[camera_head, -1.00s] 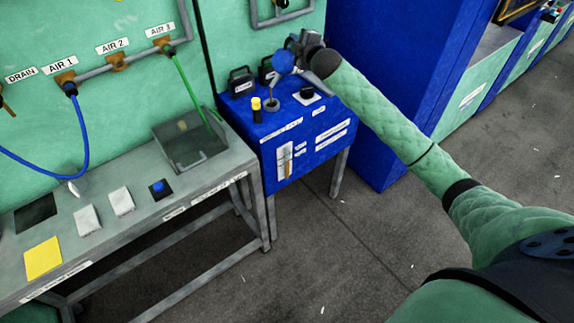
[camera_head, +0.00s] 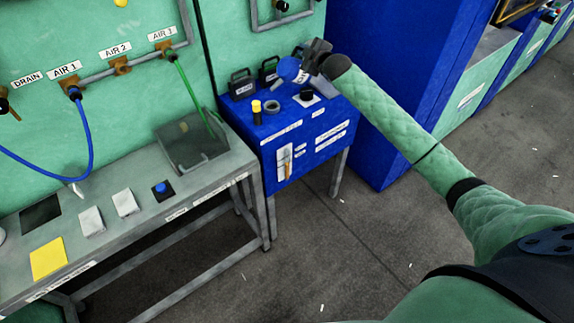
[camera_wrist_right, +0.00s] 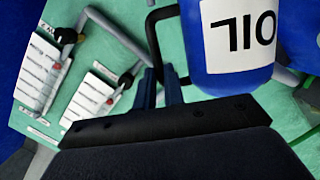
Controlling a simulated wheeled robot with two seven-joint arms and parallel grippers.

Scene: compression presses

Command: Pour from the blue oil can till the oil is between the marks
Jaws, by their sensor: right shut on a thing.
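The blue oil can (camera_head: 289,69) is held in the air over the back of the blue cabinet (camera_head: 310,143). It fills the top right of the right wrist view (camera_wrist_right: 238,72), with its white OIL label upside down there. My right gripper (camera_head: 314,58) is shut on the can, seemingly at its dark handle (camera_wrist_right: 158,45). The round filler opening (camera_head: 272,107) lies on the cabinet top, below and left of the can. No stream shows between them. The sight gauge (camera_head: 284,161) is on the cabinet front; its level and marks are too small to read. My left gripper is out of view.
Two dark cans (camera_head: 242,83) stand at the back of the cabinet top. A yellow-and-black post (camera_head: 256,112) and a black knob (camera_head: 306,94) flank the filler.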

